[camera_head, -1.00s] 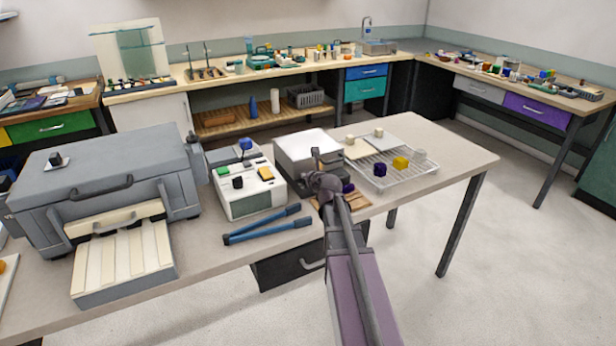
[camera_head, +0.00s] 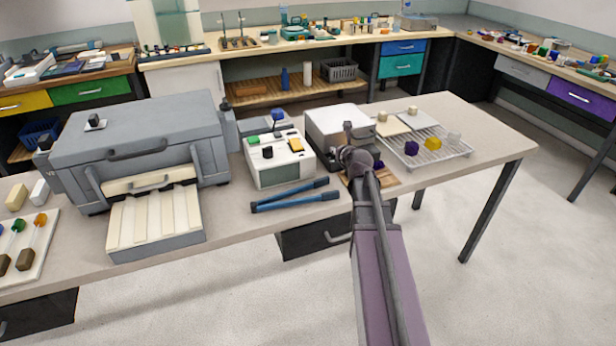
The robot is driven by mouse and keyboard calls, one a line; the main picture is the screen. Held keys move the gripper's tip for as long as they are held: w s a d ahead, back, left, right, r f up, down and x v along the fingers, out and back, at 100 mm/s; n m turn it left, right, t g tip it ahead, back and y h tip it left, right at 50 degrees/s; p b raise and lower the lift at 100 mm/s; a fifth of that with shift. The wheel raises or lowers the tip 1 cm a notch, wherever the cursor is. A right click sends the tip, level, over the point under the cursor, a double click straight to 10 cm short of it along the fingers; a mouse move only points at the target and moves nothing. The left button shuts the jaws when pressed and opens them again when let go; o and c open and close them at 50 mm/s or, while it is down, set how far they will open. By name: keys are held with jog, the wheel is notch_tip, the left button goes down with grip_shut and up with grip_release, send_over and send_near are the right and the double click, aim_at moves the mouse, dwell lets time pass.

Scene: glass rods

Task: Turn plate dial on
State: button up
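A grey box with a flat white top (camera_head: 335,118), which looks like the plate, stands on the near table. My arm reaches up to its front right side. No dial can be made out on it; that part of its front is behind my arm. My gripper (camera_head: 348,128) is a small dark shape at the arm's end, against or just in front of the box. Its fingers are too small and covered to tell open from shut, and I cannot tell whether it touches a dial.
A white control box (camera_head: 280,162) with green, black and orange knobs stands left of the plate. Blue-handled tongs (camera_head: 290,196) lie in front. A wire rack (camera_head: 430,150) with small blocks is at right. A large grey machine (camera_head: 140,140) fills the table's left.

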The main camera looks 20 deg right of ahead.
jog(key=shift+d+n+y, duration=0.2)
jog(key=shift+n+y, duration=0.8)
jog(key=shift+y, duration=0.2)
